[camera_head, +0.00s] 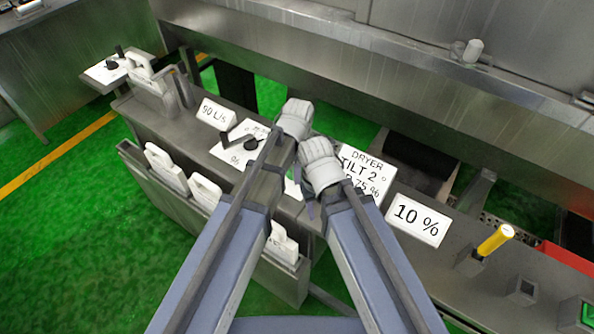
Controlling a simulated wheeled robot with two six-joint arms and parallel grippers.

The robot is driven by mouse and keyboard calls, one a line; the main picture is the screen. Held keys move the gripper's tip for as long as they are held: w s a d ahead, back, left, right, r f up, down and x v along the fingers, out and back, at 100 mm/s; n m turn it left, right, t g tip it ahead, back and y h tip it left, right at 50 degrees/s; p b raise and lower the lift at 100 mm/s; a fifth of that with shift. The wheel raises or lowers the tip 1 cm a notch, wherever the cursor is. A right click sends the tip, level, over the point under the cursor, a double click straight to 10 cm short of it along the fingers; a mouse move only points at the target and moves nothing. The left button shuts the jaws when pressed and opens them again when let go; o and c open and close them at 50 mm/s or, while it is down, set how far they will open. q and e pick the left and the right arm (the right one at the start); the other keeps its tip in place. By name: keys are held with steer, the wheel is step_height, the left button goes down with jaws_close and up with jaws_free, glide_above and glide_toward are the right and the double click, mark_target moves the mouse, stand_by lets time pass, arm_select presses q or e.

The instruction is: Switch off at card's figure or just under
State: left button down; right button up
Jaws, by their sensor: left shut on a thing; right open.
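The white card (366,172) reads "DRYER", "TILT 2°" and a line with "75 %"; its left side is hidden behind my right gripper. A plate reading "10 %" (417,220) is right of it on the grey console. A plate reading "90 L/s" (215,113) is to the left, near a dark lever on a white dial plate (225,152) marked with "%". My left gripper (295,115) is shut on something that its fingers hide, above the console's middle. My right gripper (318,160) is open just below it, close to the card; I see nothing held in it.
A yellow-handled switch (495,240) stands on the console at right, with a green-lit panel (588,313) at the lower right corner. A steel wall (420,90) runs behind. Green floor is clear at left.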

stand_by(0.3)
arm_select(q)
steer(key=c, duration=0.6)
jaws_free()
steer(key=shift+r, duration=0.1)
arm_select(e)
steer(key=shift+r, duration=0.1)
arm_select(q)
step_height(320, 180, up, 8)
steer(key=p, duration=0.8)
steer(key=shift+f, duration=0.2)
arm_select(e)
step_height(320, 180, up, 8)
steer(key=shift+f, duration=0.2)
